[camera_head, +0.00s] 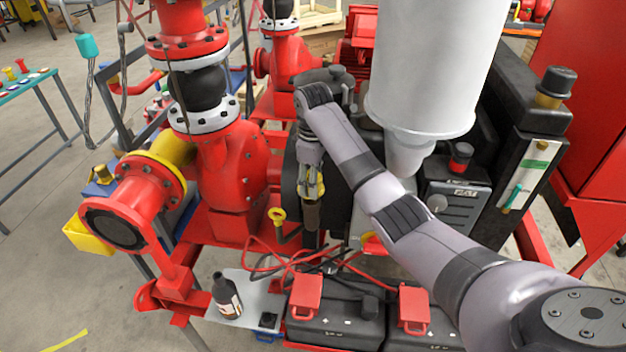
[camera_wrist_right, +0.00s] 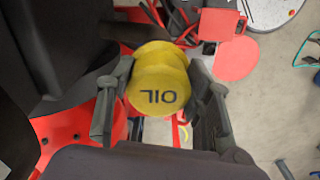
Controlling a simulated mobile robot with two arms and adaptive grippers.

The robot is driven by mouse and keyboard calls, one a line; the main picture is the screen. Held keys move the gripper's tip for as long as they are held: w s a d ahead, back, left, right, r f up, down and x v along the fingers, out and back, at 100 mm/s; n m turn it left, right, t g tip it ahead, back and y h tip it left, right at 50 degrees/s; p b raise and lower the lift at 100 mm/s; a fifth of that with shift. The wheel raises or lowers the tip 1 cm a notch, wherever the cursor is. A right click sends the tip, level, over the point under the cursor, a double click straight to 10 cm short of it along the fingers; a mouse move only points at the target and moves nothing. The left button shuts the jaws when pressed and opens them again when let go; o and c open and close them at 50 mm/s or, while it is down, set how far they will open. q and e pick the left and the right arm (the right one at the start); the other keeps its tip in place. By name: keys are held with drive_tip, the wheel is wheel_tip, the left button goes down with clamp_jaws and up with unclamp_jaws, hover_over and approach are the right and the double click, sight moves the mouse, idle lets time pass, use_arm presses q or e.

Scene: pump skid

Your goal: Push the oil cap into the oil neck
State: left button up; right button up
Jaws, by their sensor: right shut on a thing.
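The yellow oil cap (camera_wrist_right: 158,85), marked OIL on its face, sits between the two dark fingers of my right gripper (camera_wrist_right: 160,105) in the right wrist view. The fingers are shut on its sides. In the head view my right gripper (camera_head: 311,188) points down beside the engine, with a bit of yellow showing between its fingers. A dark upright tube (camera_head: 311,216), which looks like the oil neck, stands directly below it. I cannot tell whether the cap touches or sits in the neck, because the fingers and cap cover that spot. My left gripper is not in view.
A yellow ring handle (camera_head: 277,214) stands just left of the tube. Red and black cables (camera_head: 300,262) run above the batteries (camera_head: 335,318) in front. A dark bottle (camera_head: 226,296) stands on a grey plate. Red pump pipework (camera_head: 232,165) crowds the left; a white cylinder (camera_head: 437,60) stands right.

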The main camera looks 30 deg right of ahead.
drive_tip(key=shift+f, duration=1.7)
idle(0.3)
drive_tip(key=o, duration=1.4)
drive_tip(key=shift+c, duration=0.2)
wheel_tip(320, 180, up, 8)
drive_tip(key=shift+f, duration=0.25)
